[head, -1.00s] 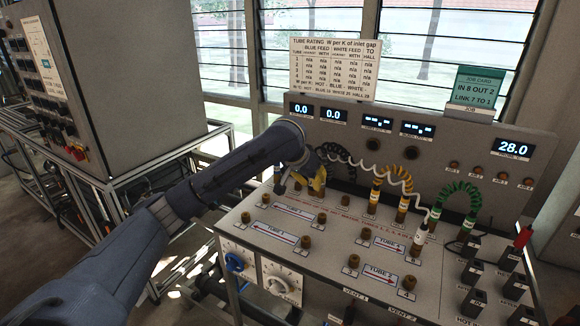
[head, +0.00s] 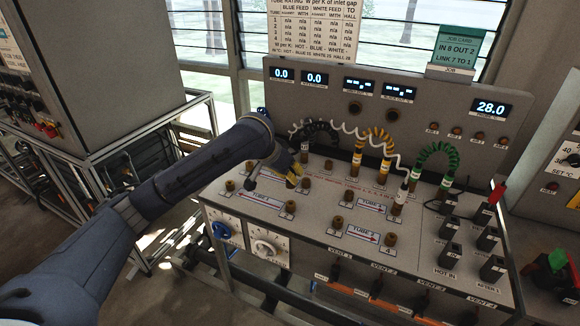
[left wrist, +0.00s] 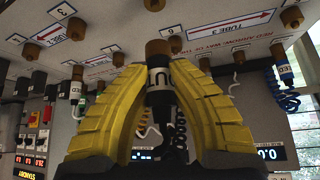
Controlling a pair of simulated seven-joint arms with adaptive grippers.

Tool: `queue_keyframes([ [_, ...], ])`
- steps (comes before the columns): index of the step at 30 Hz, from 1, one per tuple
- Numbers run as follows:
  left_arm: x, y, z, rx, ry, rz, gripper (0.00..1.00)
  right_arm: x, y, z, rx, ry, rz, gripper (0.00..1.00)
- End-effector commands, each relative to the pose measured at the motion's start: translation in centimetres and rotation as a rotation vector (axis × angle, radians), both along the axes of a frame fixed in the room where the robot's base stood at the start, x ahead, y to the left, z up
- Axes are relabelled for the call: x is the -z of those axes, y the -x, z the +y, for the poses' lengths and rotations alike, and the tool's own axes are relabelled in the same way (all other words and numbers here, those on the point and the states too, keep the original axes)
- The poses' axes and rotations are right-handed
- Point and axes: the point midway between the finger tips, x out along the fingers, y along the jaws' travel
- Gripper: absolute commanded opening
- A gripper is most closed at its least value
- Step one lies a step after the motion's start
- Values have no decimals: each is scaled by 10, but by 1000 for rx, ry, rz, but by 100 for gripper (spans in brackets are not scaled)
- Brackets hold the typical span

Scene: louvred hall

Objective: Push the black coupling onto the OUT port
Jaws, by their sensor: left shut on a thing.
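My left gripper (head: 292,174) reaches over the port panel from the left. In the left wrist view its yellow fingers (left wrist: 157,80) are shut on the black coupling (left wrist: 159,82), which has a white band with a partly visible letter. A brass port (left wrist: 158,48) is in line with the coupling's end; I cannot tell whether they touch or how far one is on the other. The black coiled hose (head: 318,130) shows behind the gripper in the head view. The job card (head: 458,52) reads IN 8 OUT 2, LINK 7 TO 1. My right gripper is not in view.
Yellow (head: 376,140) and green (head: 440,155) coiled hoses arch over the panel's right half. A white-banded coupling (head: 400,197) stands on a port there. Several bare brass ports, such as one at the front (head: 389,239), stick up nearby. Black valve blocks (head: 448,254) stand at right.

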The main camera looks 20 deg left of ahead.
Motion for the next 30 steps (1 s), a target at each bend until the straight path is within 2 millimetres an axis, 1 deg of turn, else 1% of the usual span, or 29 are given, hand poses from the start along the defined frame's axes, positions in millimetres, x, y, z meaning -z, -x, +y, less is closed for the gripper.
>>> queue_keyframes([
  [1,6,1,0,0,2,3,0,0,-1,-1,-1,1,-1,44],
  [9,30,0,0,-1,1,2,0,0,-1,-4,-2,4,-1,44],
  [13,29,0,0,0,2,0,0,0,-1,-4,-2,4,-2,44],
  [22,35,0,0,-1,1,-5,0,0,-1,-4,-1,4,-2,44],
  [30,36,0,0,-1,3,-5,0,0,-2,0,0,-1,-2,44],
])
